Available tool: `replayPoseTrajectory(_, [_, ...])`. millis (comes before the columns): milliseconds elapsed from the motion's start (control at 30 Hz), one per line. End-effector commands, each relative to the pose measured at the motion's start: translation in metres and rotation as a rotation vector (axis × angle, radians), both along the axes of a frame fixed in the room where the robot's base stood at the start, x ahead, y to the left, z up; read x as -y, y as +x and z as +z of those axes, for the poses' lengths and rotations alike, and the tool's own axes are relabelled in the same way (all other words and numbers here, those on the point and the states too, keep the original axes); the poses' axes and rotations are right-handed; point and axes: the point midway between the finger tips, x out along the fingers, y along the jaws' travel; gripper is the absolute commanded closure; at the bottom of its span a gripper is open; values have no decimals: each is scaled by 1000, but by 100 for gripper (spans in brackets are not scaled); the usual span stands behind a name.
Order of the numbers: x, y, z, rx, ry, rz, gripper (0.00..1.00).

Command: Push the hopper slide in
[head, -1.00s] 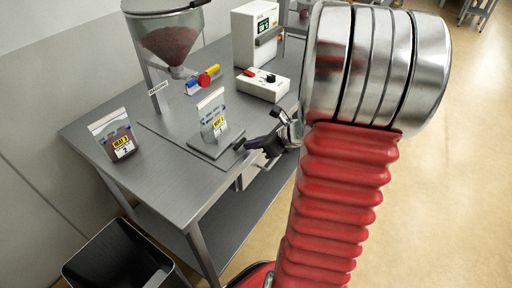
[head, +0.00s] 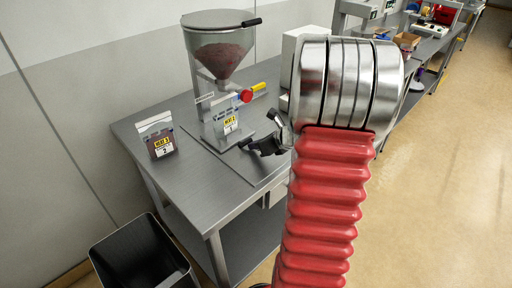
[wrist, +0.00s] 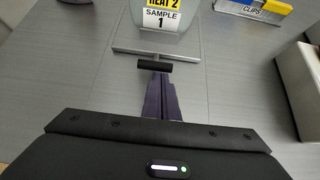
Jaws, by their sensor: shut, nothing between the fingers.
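The hopper (head: 222,52) is a clear funnel with dark red granules on a stand at the back of the table. The slide is a thin grey plate low on the table with a black crossbar handle; it shows in the wrist view (wrist: 187,50). A clear bag labelled sample 1 (head: 229,123) stands on it, close below the hopper spout. My gripper (head: 250,147) is shut and empty. In the wrist view its fingertips (wrist: 160,78) lie right at the handle (wrist: 154,66); contact is hard to tell. The slide's far end is out of the wrist view.
A filled bag labelled 2 (head: 160,142) stands at the table's left. A black bin (head: 140,255) stands on the floor. The front of the table is clear.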

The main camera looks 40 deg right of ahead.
Motion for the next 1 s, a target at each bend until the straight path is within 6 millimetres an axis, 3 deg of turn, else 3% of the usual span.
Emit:
replayPoseTrajectory(633, [6,5,10,18,-4,-8,100])
replayPoseTrajectory(1000, [9,-28,30,10,-5,-14,100])
